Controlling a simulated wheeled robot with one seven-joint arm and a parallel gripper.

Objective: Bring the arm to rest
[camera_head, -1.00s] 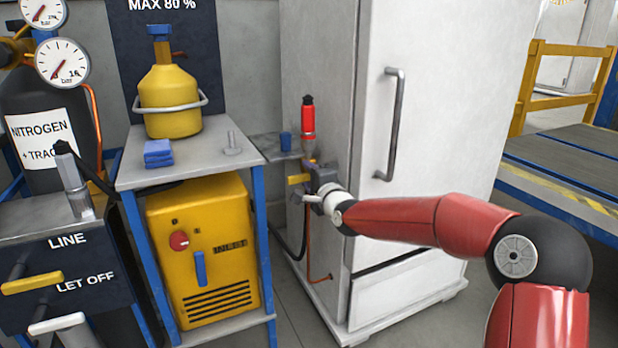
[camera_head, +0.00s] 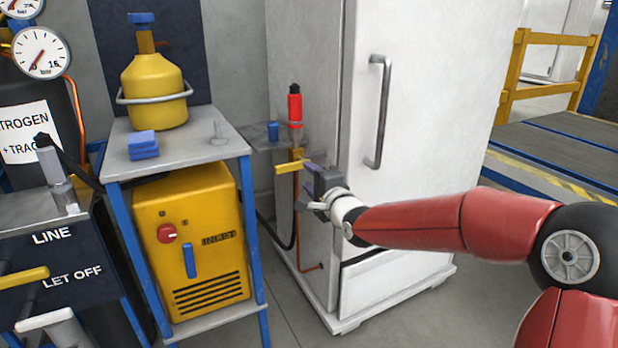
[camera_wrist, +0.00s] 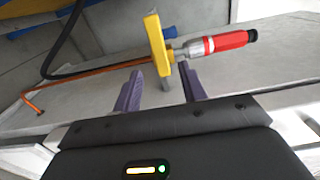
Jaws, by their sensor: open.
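My red arm reaches in from the right in the head view. My gripper (camera_head: 306,185) is beside the white cabinet's left side, just right of and below a yellow valve handle (camera_head: 294,166). In the wrist view, my gripper's two purple fingers (camera_wrist: 162,92) stand apart with nothing held between them. The yellow handle (camera_wrist: 155,44) lies beyond the fingertips, and a gap seems to show. A red cylinder with a black cap (camera_wrist: 229,42) is joined to the valve; in the head view it stands upright (camera_head: 295,106) above the handle.
The white cabinet (camera_head: 420,90) with a grey bar handle (camera_head: 379,110) stands close behind my arm. A blue-legged cart (camera_head: 200,158) with a yellow machine (camera_head: 190,250) is to the left. Open floor shows below.

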